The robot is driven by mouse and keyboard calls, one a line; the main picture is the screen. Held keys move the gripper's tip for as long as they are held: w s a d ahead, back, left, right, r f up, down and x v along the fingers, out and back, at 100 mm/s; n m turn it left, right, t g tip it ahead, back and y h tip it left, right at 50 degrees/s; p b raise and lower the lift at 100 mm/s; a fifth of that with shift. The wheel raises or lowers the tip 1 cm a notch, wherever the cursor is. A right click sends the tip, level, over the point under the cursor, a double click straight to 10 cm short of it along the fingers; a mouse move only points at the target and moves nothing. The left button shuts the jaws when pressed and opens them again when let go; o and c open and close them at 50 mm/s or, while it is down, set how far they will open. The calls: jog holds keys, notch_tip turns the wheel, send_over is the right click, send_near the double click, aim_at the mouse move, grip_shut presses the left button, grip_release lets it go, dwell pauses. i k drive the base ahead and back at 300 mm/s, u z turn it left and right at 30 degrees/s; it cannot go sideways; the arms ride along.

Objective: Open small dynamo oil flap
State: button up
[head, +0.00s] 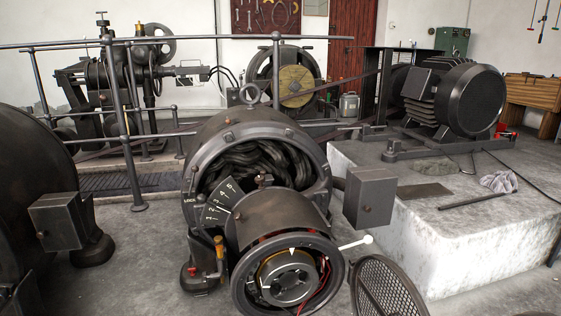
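A small dynamo (275,215) stands in the middle of the head view, with its round open end facing me. Dark windings show inside its wider rear ring. A small fitting (264,180) sits on top of the barrel; I cannot tell whether this is the oil flap or whether it is open. A brass-topped fitting (219,243) with a red part stands at the barrel's left. My gripper is not in view.
A round mesh cover (388,287) leans at the front right of the dynamo. A white-tipped lever (356,243) sticks out right, below a grey box (370,197). A concrete plinth (460,240) bears a motor (455,98). Railings (128,120) stand behind. Floor is clear at front left.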

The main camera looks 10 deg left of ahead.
aim_at(268, 176)
jog(key=u, duration=0.3)
jog(key=i, duration=0.65)
jog(key=u, duration=0.6)
